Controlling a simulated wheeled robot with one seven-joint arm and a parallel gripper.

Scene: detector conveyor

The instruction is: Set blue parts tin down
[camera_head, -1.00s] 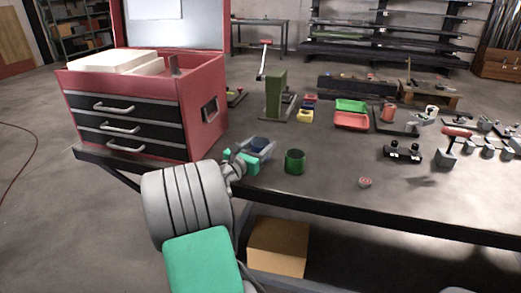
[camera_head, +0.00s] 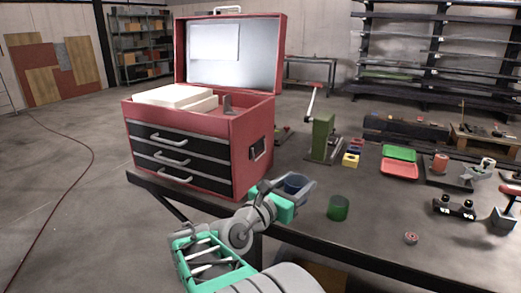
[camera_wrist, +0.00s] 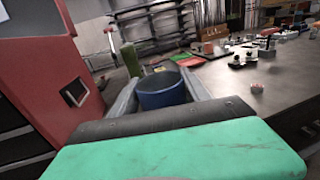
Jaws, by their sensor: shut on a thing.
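The blue parts tin (camera_head: 296,183) is a dark blue, round, open-topped tin at the front edge of the workbench, right of the red toolbox. My gripper (camera_head: 299,184) has its grey fingers on both sides of the tin and is shut on it. In the wrist view the tin (camera_wrist: 162,90) stands upright between the two fingers (camera_wrist: 160,92). Its lower part is hidden behind my gripper's palm, so I cannot tell whether its base touches the bench.
The red toolbox (camera_head: 240,145) stands close on the left with its lid open. A green tin (camera_head: 338,208) stands just right of my gripper. A green arbor press (camera_head: 322,135), small coloured bins (camera_head: 352,158) and trays (camera_head: 399,168) are farther back. Bare bench (camera_head: 375,215) lies right of the green tin.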

